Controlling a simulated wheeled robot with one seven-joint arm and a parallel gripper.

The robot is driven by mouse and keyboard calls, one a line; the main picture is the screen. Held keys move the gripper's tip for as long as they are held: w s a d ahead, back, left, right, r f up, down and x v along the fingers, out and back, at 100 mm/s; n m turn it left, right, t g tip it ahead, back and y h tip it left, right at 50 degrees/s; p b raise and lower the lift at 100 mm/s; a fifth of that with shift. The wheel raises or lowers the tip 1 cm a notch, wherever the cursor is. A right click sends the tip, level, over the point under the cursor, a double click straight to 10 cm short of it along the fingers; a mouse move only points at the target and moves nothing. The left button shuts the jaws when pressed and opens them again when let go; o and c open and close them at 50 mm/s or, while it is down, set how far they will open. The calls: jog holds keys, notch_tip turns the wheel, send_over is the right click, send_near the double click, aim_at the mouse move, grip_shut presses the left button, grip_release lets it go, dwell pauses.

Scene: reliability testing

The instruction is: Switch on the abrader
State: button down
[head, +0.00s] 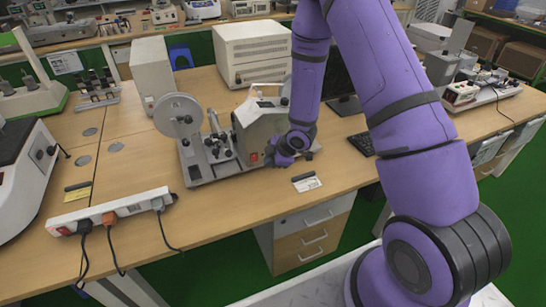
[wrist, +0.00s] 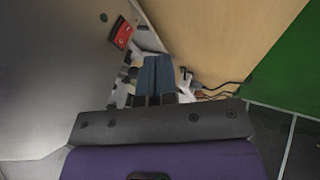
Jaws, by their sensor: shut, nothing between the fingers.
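The abrader (head: 205,165) stands on the wooden bench in the head view, a light grey machine with a large disc on its left. In the wrist view its grey housing (wrist: 55,70) fills the left side. In the head view my gripper (head: 274,158) is close to the machine's front right; contact cannot be told.
A white power strip (head: 110,212) with plugs and cables lies at the front left of the bench. A beige box instrument (head: 250,50) stands behind the abrader. A keyboard (head: 361,144) is to the right. A small label card (head: 306,183) lies near the front edge.

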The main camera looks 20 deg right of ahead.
aim_at(253, 162)
jog(key=x, duration=0.6)
jog(key=shift+w+d, duration=0.15)
jog(key=shift+w, duration=1.05)
jog(key=shift+w+f, duration=0.15)
jog(key=shift+w, duration=0.6)
jog(key=shift+w, duration=0.2)
jog(key=shift+r, duration=0.75)
